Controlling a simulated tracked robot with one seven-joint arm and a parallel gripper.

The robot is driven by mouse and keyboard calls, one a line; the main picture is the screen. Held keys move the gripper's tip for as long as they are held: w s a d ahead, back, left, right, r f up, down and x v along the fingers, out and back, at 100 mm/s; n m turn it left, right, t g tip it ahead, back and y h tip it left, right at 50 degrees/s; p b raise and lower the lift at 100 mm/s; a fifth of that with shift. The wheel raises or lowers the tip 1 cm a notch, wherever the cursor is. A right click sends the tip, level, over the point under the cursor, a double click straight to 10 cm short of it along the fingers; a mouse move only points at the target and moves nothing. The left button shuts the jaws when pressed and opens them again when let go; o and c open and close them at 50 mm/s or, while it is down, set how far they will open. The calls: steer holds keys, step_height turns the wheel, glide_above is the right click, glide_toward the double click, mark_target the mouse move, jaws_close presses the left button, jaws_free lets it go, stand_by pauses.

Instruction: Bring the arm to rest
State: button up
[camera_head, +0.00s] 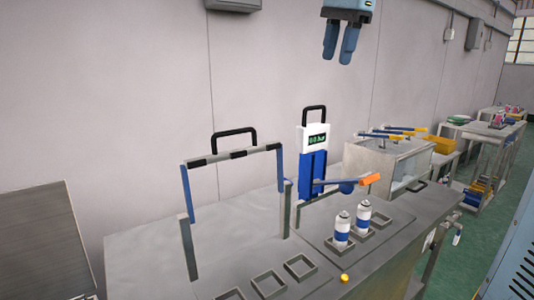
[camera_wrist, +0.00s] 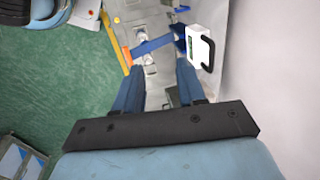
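My gripper (camera_head: 342,44) hangs high above the workbench, near the top of the head view. Its two blue fingers point down and stand apart, with nothing between them. In the wrist view my gripper (camera_wrist: 158,85) is also open and empty, with the bench below it. Two white and blue aerosol cans (camera_head: 342,230) (camera_head: 363,217) stand upright in square holders at the right of the bench. A crimping device (camera_head: 313,150) with a green display, a blue lever and an orange handle (camera_head: 371,179) stands behind them.
A metal frame (camera_head: 235,154) with blue and grey posts stands on the workbench (camera_head: 140,252). Empty square holders (camera_head: 300,266) lie at the front, near a yellow button (camera_head: 344,278). A steel box with levers (camera_head: 385,160) is to the right. The air around my gripper is clear.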

steer(key=s+d+f+n+t, duration=0.2)
steer(key=s+d+f+n, duration=0.2)
steer(key=s+f, duration=0.6)
steer(key=s+d+f+n+t+h, duration=0.1)
steer(key=s+d+f+n, duration=0.3)
steer(key=f, duration=1.2)
steer(key=s+n, duration=0.3)
steer(key=s, duration=0.2)
steer(key=shift+s+d+f+t, duration=0.15)
steer(key=shift+s+f+t, duration=0.15)
steer(key=shift+s+t, duration=0.1)
